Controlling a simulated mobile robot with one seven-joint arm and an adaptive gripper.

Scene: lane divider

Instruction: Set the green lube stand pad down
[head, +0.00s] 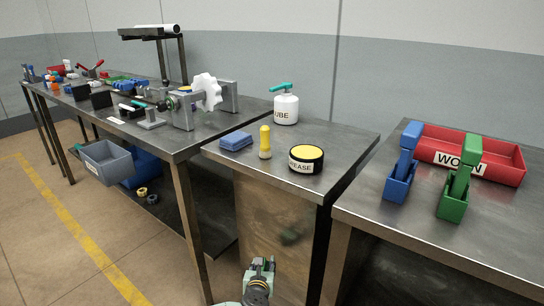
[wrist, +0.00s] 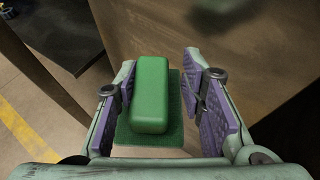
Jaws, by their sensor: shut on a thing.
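The green pad (wrist: 134,138) is a flat dark green plate with a raised, rounded green block as its grip. In the wrist view it sits between the purple-lined fingers of my gripper (wrist: 168,108). My gripper is shut on the block, though a gap shows at the right finger in this view. In the head view my gripper (head: 259,267) is low, in front of the middle cabinet and below its top; the pad cannot be made out there. The white lube can (head: 286,108), with a teal top, stands at the back of the middle cabinet top.
The middle cabinet top (head: 340,142) also holds a blue block (head: 236,141), a yellow-topped bottle (head: 265,142) and a grease tin (head: 306,159). The right table has a red WORN bin (head: 470,155) and blue and green holders. The left bench is crowded with tools.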

